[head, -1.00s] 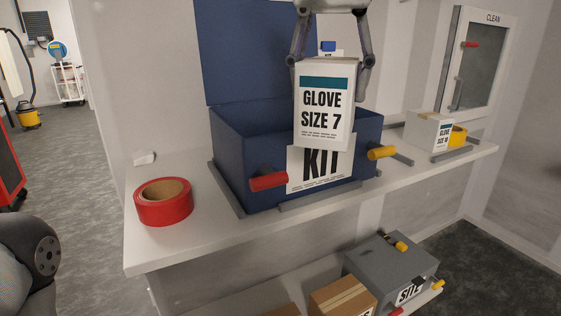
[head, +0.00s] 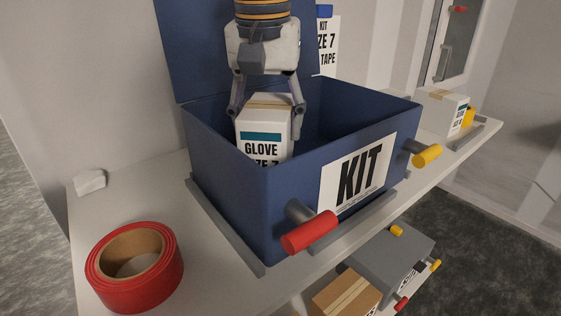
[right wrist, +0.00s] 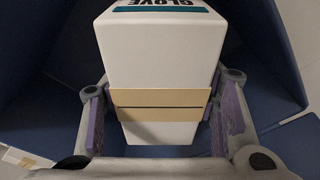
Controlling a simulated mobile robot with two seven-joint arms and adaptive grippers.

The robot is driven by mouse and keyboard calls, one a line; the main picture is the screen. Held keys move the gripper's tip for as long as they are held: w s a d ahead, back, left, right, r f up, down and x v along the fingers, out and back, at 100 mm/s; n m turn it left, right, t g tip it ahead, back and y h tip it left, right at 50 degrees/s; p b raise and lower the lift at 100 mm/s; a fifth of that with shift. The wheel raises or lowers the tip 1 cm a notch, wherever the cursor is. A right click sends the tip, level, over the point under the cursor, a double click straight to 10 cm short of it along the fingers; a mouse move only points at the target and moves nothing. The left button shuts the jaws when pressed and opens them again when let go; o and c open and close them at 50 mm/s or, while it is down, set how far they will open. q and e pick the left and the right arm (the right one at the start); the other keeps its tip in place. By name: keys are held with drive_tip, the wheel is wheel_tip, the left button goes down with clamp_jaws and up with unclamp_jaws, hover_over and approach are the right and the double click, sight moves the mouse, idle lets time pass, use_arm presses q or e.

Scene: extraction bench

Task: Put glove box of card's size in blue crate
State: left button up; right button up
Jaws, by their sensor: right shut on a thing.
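The glove box (head: 262,140) is white with a teal band and reads "GLOVE" and "SIZE 7", its lower part hidden by the crate's front wall. My right gripper (head: 267,112) is shut on it from above, a finger on each side. The box is inside the mouth of the blue crate (head: 235,185), toward its left end; I cannot tell if it touches the floor. The right wrist view shows the glove box (right wrist: 158,60) between the fingers, with blue walls around. The crate has a "KIT" label and its lid stands open. A card (head: 328,50) behind shows "KIT", "ZE 7" and "TAPE", partly hidden. My left gripper is out of view.
A red tape roll (head: 135,265) lies on the white shelf (head: 195,270) left of the crate. Another white box (head: 440,108) and a yellow roll (head: 467,118) stand to the right. Red (head: 310,232) and yellow (head: 427,155) handles stick out from the crate's front.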

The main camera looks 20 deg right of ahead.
wheel_tip(320, 180, down, 6)
drive_tip(key=shift+r, duration=0.2)
drive_tip(key=o, duration=1.6)
drive_tip(key=shift+f, duration=0.1)
drive_tip(key=shift+c, duration=0.2)
drive_tip(key=r, duration=0.4)
drive_tip(key=s+r, duration=0.1)
drive_tip(key=r, duration=0.7)
drive_tip(key=shift+s+a, duration=0.3)
drive_tip(key=shift+a, duration=0.1)
